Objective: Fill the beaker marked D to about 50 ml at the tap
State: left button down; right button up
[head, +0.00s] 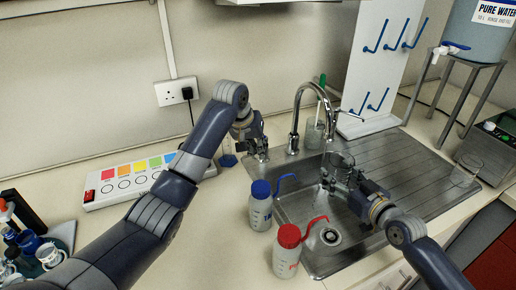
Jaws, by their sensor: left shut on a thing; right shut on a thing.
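The tap (297,110) is a chrome gooseneck behind the sink, with its spout over the basin. My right gripper (334,176) is shut on a clear glass beaker (342,160) and holds it over the sink, below the spout. I cannot read a letter or a water level on this beaker, and no stream is clear to see. My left gripper (257,148) is left of the tap, low at the counter behind the sink. It is shut on a small metal part that looks like the tap's handle; the fingers partly hide it.
Blue-capped (261,208) and red-capped (287,250) wash bottles stand left of the sink basin (350,242). Another glass beaker (466,174) stands on the drainer (400,160). A white pegboard (380,60) and a container with a brush (314,132) are behind.

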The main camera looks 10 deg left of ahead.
pick_arm(q)
jog(key=c, duration=1.6)
grip_release()
jog(key=shift+c, duration=0.2)
jog(key=v, duration=1.2)
pick_arm(e)
jog(key=r+x, duration=0.1)
jog(key=x, duration=0.6)
jog(key=shift+w+a, duration=0.2)
jog(key=shift+w, duration=0.05)
